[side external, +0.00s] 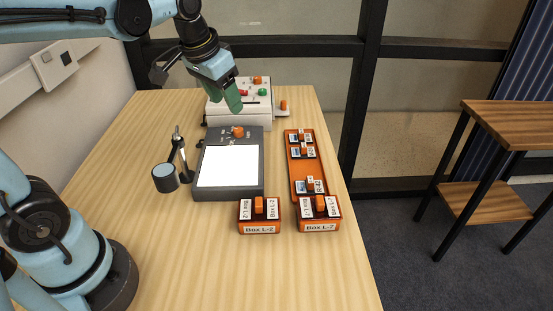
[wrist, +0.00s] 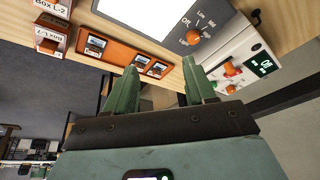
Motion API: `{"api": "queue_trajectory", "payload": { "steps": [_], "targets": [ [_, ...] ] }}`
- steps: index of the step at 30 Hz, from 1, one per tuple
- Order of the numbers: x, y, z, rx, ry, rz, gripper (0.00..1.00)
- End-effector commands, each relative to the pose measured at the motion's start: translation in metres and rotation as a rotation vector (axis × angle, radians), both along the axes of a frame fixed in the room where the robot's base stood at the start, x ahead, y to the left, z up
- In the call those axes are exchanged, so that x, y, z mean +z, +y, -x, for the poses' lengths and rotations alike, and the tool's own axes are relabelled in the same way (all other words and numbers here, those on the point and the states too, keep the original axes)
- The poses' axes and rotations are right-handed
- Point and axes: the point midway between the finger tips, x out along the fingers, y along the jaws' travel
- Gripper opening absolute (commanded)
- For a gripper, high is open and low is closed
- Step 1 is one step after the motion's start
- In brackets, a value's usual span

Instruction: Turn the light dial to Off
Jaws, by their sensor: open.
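The light dial is an orange knob (side external: 238,132) on the dark control strip at the back of the light box (side external: 210,191), whose panel glows bright white. In the wrist view the dial (wrist: 193,37) has small labels around it, among them Low and Mid; its exact pointing is too small to tell. My gripper (side external: 233,103) has green fingers and hangs above and behind the dial, near the white device. In the wrist view the fingers (wrist: 160,66) are spread apart with nothing between them. The dial lies beyond the right fingertip, apart from it.
A white device (side external: 225,118) with orange knobs and red and green buttons stands behind the light box. An orange tray (side external: 294,174) with small framed slides lies right. Two labelled boxes (side external: 259,217) (side external: 319,213) stand in front.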

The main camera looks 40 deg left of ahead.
Motion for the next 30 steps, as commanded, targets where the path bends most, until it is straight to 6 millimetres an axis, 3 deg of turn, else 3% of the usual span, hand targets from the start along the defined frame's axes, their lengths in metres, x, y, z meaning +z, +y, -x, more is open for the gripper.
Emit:
{"api": "queue_trajectory", "payload": {
  "steps": [6, 13, 18, 25, 30],
  "targets": [
    [0.002, 0.030, -0.043, 0.005, 0.139, 0.005, 0.55],
    [-0.011, 0.061, -0.076, 0.003, 0.269, 0.024, 0.55],
    [-0.020, 0.074, -0.087, 0.001, 0.324, 0.036, 0.55],
    [-0.030, 0.078, -0.090, -0.001, 0.341, 0.040, 0.55],
    [-0.051, 0.078, -0.089, -0.001, 0.340, 0.040, 0.55]
  ]
}}
